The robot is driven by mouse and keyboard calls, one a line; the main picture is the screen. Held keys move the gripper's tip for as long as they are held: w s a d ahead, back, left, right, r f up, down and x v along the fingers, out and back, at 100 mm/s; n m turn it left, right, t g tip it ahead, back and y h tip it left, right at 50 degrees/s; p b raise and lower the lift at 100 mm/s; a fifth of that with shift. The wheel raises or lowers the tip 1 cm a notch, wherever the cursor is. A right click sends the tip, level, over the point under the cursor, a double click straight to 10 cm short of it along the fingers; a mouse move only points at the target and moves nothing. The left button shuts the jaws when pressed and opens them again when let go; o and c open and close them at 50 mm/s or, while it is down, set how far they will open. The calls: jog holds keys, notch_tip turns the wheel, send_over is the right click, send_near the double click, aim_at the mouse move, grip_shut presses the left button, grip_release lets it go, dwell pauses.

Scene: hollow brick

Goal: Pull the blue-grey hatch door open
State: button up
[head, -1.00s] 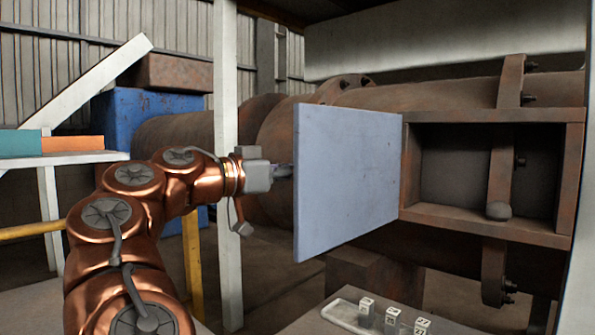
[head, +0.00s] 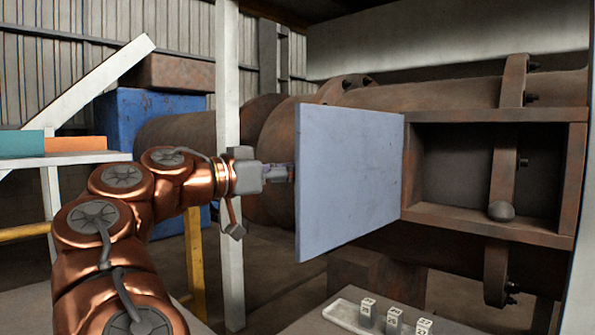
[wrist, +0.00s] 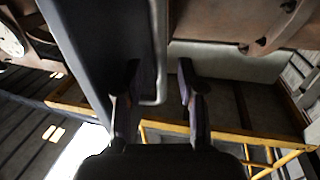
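The blue-grey hatch door (head: 345,180) stands swung wide open to the left of its rusty frame (head: 490,225), showing the dark opening. My gripper (head: 291,173) is at the door's free left edge, its fingertips partly hidden behind the panel. In the wrist view, the door is seen as a dark slanting panel (wrist: 95,50) left of my gripper (wrist: 158,80). The two fingers are apart, and a pale bar (wrist: 159,45) shows between them. I cannot tell whether it touches either finger.
A white post (head: 228,150) stands behind my wrist. A large rusty pipe (head: 450,95) carries the hatch. A tray (head: 345,312) with several small white-topped blocks lies below the door. A blue container (head: 150,115) and a pale shelf (head: 70,158) are at the left.

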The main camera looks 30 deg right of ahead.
jog(key=a, duration=0.4)
jog(key=s+a, duration=0.1)
jog(key=shift+a, duration=0.4)
